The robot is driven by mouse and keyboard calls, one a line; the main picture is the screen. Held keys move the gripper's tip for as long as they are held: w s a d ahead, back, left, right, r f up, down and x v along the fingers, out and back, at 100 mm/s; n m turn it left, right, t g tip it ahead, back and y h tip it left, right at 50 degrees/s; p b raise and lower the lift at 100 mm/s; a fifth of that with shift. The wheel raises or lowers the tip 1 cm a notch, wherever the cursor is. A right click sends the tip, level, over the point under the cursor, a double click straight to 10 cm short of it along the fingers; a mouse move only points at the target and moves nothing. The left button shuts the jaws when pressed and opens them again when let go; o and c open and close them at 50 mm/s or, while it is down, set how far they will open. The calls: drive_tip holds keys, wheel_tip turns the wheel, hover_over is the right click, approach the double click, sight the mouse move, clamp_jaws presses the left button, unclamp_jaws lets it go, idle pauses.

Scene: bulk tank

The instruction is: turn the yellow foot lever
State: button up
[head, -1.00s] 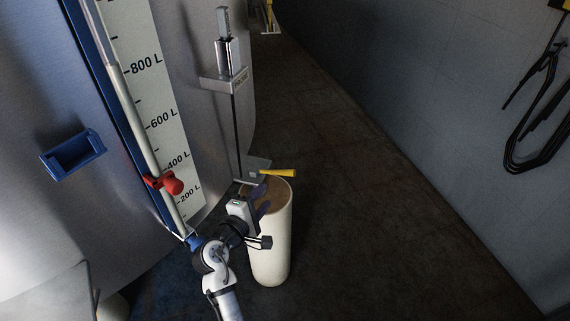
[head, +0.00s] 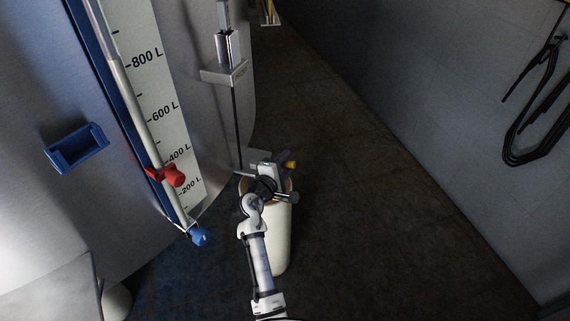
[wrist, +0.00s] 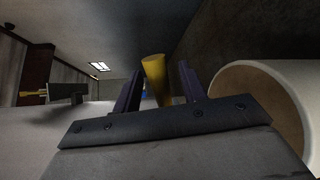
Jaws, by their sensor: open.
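The yellow foot lever (head: 291,164) shows only as a short yellow end beside my gripper (head: 280,163) in the head view; the rest is hidden behind my wrist. In the wrist view the yellow lever (wrist: 155,78) stands between the two dark purple fingers of my gripper (wrist: 159,84). The fingers are spread, with a gap visible on each side of the lever. I cannot tell how far along the fingers it reaches.
A cream cylinder (head: 273,245) stands below my wrist, and its open rim (wrist: 226,72) is close at the right in the wrist view. The steel tank with its level scale (head: 150,85), red clamp (head: 168,175) and blue valve (head: 198,236) is at left. Floor (head: 380,240) at right is clear.

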clamp_jaws()
